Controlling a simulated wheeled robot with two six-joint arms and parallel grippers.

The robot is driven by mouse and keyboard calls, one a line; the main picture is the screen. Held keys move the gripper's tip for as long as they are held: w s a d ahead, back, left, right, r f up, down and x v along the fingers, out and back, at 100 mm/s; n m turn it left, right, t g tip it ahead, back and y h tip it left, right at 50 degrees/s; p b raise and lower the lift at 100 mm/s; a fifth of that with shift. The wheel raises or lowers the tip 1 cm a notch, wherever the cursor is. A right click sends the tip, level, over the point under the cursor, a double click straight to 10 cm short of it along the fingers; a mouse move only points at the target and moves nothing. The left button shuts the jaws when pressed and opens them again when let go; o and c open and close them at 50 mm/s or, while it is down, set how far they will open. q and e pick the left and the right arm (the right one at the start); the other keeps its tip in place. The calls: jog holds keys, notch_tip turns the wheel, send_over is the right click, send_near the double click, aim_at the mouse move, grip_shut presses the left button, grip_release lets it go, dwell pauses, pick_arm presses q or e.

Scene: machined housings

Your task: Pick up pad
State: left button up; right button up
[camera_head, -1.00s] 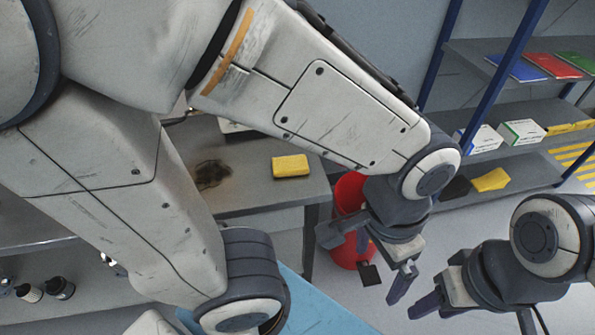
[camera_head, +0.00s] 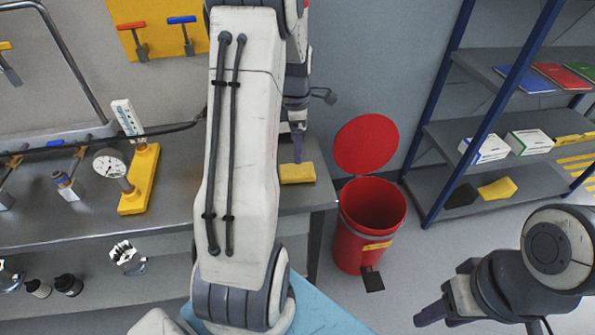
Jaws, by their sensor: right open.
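A yellow pad (camera_head: 298,174) lies flat on the grey workbench, near its right end. My left gripper (camera_head: 298,150) is above the pad, with one finger pointing down close to its back edge. The rest of that gripper is hidden behind my left forearm, so I cannot tell its opening or whether it touches the pad.
A red bin (camera_head: 370,225) with its lid up stands right of the workbench (camera_head: 180,190). A gauge on a yellow stand (camera_head: 139,180) is left of my arm. The shelf unit (camera_head: 490,55) at right holds boxes, books and another yellow pad (camera_head: 497,188). Floor between is clear.

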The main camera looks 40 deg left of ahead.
aim_at(297, 170)
pick_arm(q)
jog(key=f, duration=0.5)
jog(key=f+p, duration=0.1)
jog(key=f, duration=0.2)
jog(key=shift+s+d+f, duration=0.1)
jog(key=shift+d+f, duration=0.2)
jog(key=c, duration=1.2)
